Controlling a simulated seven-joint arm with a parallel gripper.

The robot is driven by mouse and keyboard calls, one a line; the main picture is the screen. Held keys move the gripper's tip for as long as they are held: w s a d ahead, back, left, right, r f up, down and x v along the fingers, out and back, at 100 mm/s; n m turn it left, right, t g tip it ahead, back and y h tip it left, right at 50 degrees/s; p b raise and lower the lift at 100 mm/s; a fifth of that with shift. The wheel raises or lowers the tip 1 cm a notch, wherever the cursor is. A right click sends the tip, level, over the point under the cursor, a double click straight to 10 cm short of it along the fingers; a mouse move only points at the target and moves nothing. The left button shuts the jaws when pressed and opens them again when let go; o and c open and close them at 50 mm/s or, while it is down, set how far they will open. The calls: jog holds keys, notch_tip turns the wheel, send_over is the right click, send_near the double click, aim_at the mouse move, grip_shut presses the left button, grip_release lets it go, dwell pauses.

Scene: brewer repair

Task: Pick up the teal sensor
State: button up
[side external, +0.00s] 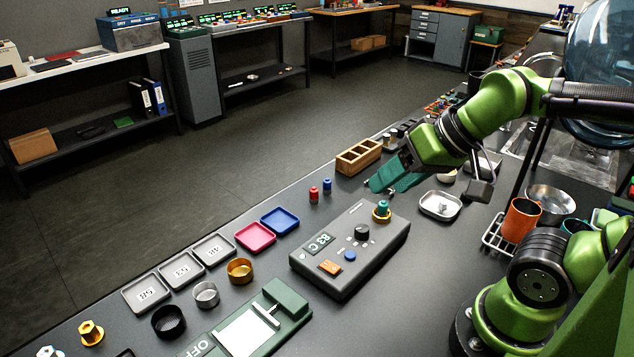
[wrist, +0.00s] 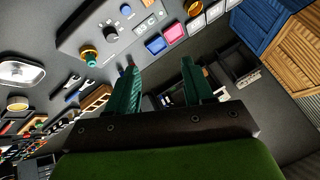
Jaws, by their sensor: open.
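The teal sensor (side external: 383,206) stands upright in a gold ring at the far right corner of the grey brewer unit (side external: 335,276). In the wrist view the teal sensor (wrist: 90,59) shows at the upper left, with the gold ring around it. My gripper (side external: 380,189) is open and empty, with teal fingers, above and just behind the sensor in the side view. In the wrist view my gripper (wrist: 157,66) has its fingers apart, and the sensor lies to the left of them, not between them.
Red (side external: 314,194) and blue (side external: 327,185) small parts stand behind the brewer unit. Pink (side external: 255,237) and blue (side external: 280,221) trays are to the left. An orange cup (side external: 522,220) stands at right.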

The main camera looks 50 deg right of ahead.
jog(key=w+d+f+m+g+h, duration=0.1)
jog(key=w+d+f+m+g, duration=0.15)
jog(key=d+m, duration=0.8)
jog(key=m, duration=1.9)
send_over(382, 203)
jog(key=s, duration=0.3)
notch_tip(382, 203, down, 10)
jog(key=shift+n, duration=0.25)
jog(key=shift+d+x, duration=0.2)
jog(key=shift+x, duration=1.3)
jog(key=shift+d+x, duration=0.15)
jog(key=shift+x, duration=1.35)
grip_shut()
